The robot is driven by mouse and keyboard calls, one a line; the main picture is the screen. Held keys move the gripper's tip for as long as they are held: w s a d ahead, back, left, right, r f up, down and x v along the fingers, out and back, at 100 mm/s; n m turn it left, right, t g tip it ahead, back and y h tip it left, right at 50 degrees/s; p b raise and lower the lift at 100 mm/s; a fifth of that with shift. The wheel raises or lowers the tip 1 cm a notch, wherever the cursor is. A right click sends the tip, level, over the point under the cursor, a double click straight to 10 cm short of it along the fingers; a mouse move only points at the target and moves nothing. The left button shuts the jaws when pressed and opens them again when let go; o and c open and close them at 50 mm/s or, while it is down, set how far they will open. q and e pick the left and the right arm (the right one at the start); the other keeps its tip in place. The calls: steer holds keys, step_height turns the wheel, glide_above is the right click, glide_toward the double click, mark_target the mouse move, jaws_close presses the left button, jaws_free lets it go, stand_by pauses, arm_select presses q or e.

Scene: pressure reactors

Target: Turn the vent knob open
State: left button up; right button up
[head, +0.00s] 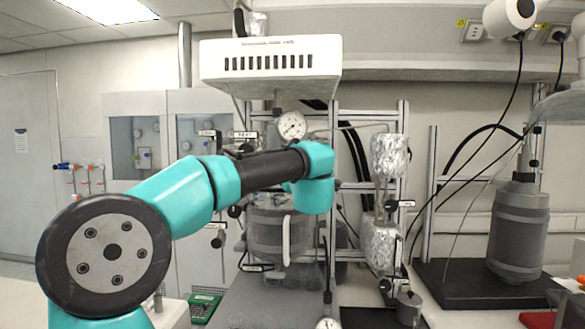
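My teal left arm comes in from the left and reaches across to the reactor (272,235) in the middle. Its far end bends down in front of the reactor's top, and no fingers show there. The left gripper is hidden behind the arm, so I cannot see whether it touches anything. Several small black valve handles sit around the reactor, one at upper left (245,134) and one low at its front (256,267). I cannot tell which is the vent knob, or whether it is open. My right gripper is not in view.
A round pressure gauge (292,125) stands just above the arm, under a white box (270,66). Foil-wrapped vessels (388,157) on a metal frame stand right of the reactor. A grey vessel (518,232) stands farther right on a black base (470,287).

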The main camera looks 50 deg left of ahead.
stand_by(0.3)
arm_select(q)
steer(key=o, duration=0.9)
steer(key=m+t, duration=0.2)
steer(key=m, duration=0.3)
steer(key=shift+m, duration=0.3)
steer(key=m+t+h, duration=0.1)
steer(key=m+t, duration=0.1)
steer(key=m, duration=0.2)
steer(key=m+t, duration=0.2)
steer(key=m, duration=0.2)
steer(key=shift+h, duration=0.4)
steer(key=shift+m, duration=0.3)
steer(key=v, duration=1.7)
steer(key=shift+d, duration=0.15)
